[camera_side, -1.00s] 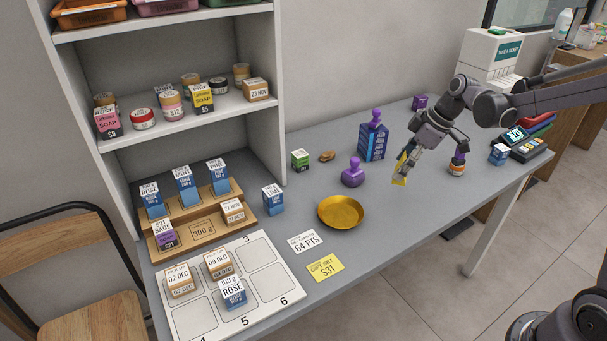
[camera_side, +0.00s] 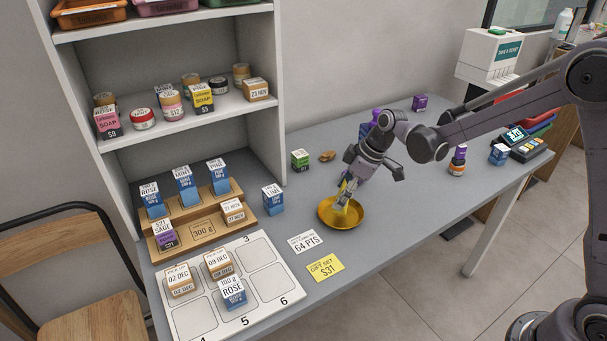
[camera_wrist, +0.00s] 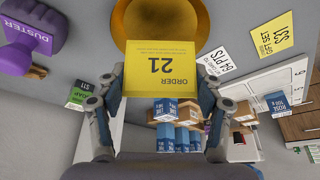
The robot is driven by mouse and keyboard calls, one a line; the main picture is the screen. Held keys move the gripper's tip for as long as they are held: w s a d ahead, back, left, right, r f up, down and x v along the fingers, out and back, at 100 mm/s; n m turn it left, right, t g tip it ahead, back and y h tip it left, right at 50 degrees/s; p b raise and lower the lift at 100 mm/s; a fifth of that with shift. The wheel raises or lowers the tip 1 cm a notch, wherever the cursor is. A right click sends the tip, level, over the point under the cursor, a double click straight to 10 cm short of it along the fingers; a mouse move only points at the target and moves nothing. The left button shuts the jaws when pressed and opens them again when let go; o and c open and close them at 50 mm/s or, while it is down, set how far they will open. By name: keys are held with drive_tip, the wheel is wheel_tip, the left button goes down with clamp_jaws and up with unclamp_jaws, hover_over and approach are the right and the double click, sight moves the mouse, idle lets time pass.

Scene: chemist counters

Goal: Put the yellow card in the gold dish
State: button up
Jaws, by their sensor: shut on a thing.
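The yellow card (camera_wrist: 160,70), printed "ORDER 21" in the wrist view, is held between the fingers of my gripper (camera_wrist: 155,95). The gold dish (camera_wrist: 128,14) lies just past the card's far edge in the wrist view. In the side view the gold dish (camera_side: 356,217) stands on the grey counter, and my gripper (camera_side: 346,198) is over it, pointing down. The yellow card (camera_side: 342,197) is over the dish's left part, its lower end near or inside the bowl. I cannot tell whether it touches the dish.
A yellow "GIFT SET $31" card (camera_side: 325,266) and a white "64 PTS" card (camera_side: 305,241) lie in front of the dish. A blue box (camera_side: 273,200) stands to its left. A purple-handled stamp (camera_wrist: 32,40) shows in the wrist view.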

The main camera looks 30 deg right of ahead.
drive_tip(key=shift+f, duration=2)
drive_tip(key=o, duration=0.8)
drive_tip(key=shift+f, duration=0.15)
drive_tip(key=shift+c, duration=0.2)
drive_tip(key=v, duration=1.2)
drive_tip(key=s+d+r+m+t+h, duration=0.1)
drive_tip(key=s+m, duration=0.3)
drive_tip(key=s, duration=0.5)
drive_tip(key=s+r+m+t+h, duration=0.2)
drive_tip(key=s+r+m+t, duration=0.1)
drive_tip(key=s, duration=0.7)
drive_tip(key=shift+d+r+m, duration=0.35)
drive_tip(key=shift+r+m, duration=0.3)
drive_tip(key=shift+m, duration=0.35)
